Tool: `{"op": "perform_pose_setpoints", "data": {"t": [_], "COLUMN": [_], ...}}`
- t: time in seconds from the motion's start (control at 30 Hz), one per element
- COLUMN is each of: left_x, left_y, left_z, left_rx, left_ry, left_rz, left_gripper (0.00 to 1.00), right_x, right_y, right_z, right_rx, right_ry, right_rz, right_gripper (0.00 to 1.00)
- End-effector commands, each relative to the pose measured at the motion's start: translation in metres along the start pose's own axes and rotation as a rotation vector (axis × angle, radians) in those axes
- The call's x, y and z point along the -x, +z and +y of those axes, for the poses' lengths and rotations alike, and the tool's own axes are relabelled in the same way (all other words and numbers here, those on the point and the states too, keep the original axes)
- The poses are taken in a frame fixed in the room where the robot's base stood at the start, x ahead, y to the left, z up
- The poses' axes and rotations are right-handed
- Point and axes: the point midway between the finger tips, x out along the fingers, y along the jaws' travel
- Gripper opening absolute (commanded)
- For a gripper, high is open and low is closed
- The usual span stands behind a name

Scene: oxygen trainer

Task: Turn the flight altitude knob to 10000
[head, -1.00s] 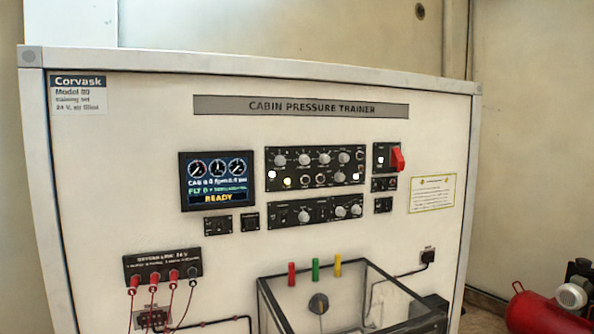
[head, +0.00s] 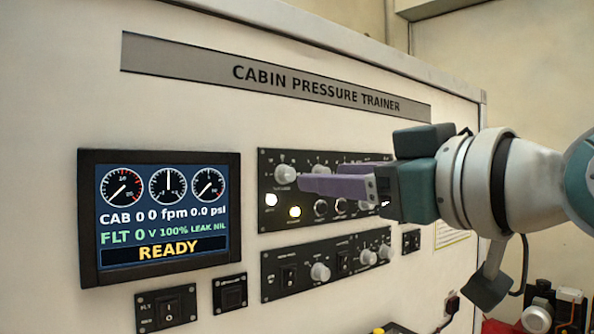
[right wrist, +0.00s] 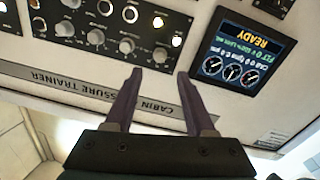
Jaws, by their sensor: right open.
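The upper black control panel (head: 265,222) carries a row of grey knobs; its labels are too small to read, so I cannot tell which is marked flight altitude. The leftmost knob (head: 286,172) is just beyond my right fingertips. My right gripper (head: 302,179) is open, its purple fingers pointing left along the panel and covering part of the knob row. In the right wrist view, upside down, the same knob (right wrist: 160,55) lies ahead of the gap between the fingertips (right wrist: 159,72). I cannot tell whether they touch it. The display (head: 160,218) reads FLT 0 and READY. My left gripper is not in view.
A lower panel (head: 277,259) with knobs and switches sits below. Two lit lamps, white (head: 271,199) and yellow (head: 295,212), are under the leftmost knob. Small switch plates (head: 166,307) are below the display.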

Motion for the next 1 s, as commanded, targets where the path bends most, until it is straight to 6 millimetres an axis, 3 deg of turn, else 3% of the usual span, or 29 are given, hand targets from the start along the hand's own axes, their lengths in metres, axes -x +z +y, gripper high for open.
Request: {"op": "perform_pose_setpoints", "data": {"t": [0.13,0.43,0.9,1.0], "left_x": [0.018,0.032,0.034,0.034], "left_y": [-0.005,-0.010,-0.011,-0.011], "left_z": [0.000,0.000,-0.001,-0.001], "left_rx": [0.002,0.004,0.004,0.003], "left_ry": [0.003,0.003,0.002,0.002], "left_rz": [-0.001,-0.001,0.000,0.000], "left_gripper": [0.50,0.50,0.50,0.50], "right_x": [-0.027,-0.065,-0.075,-0.075], "right_y": [-0.005,-0.002,0.000,0.000], "right_z": [0.000,0.000,0.000,0.000], "right_rx": [-0.005,-0.001,0.000,-0.001], "right_ry": [-0.002,-0.001,0.000,0.000], "right_rz": [-0.003,-0.002,-0.002,-0.002], "right_gripper": [0.55,0.55,0.55,0.45]}}
